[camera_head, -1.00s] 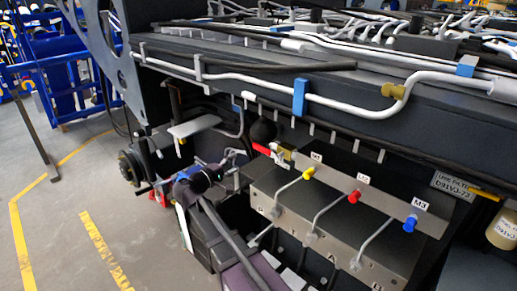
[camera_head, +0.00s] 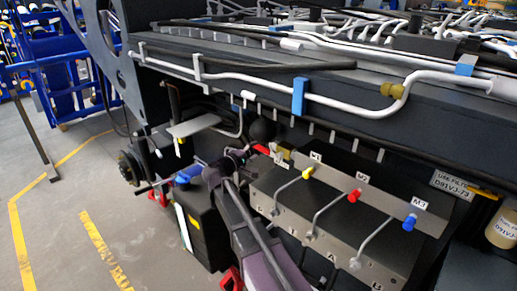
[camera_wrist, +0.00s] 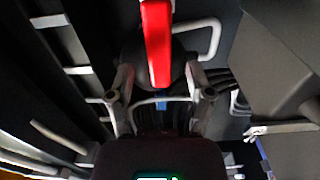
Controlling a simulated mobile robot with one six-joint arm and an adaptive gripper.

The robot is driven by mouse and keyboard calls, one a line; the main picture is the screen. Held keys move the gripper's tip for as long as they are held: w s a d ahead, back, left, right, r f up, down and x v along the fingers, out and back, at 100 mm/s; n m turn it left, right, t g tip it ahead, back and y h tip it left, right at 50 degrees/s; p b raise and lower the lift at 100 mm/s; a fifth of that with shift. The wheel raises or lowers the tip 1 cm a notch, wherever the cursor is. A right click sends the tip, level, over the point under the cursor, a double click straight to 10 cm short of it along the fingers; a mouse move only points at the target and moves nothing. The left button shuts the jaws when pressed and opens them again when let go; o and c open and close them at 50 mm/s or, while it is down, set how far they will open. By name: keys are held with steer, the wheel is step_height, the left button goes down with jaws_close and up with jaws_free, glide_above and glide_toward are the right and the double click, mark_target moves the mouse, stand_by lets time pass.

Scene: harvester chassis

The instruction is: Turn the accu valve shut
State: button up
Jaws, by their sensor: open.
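The accu valve's red handle (camera_head: 263,149) shows in the head view beside a dark round accumulator (camera_head: 262,130), at the left end of the grey valve panel. In the wrist view the red handle (camera_wrist: 156,40) hangs from the top middle, its lower end near the space between my fingertips. My gripper (camera_wrist: 159,75) is open, with one finger on each side of the handle's line. Whether either finger touches the handle cannot be told. In the head view my gripper (camera_head: 238,158) is just left of the handle, partly hidden by my arm.
The grey panel (camera_head: 335,205) carries yellow (camera_head: 308,172), red (camera_head: 354,195) and blue (camera_head: 409,222) knobs with thin pipes. A heavy dark beam with white pipes (camera_head: 340,107) runs above. A light grey bracket (camera_head: 193,126) stands to the left. Open floor lies at the far left.

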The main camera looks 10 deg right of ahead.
steer(key=shift+x, duration=1.45)
jaws_close()
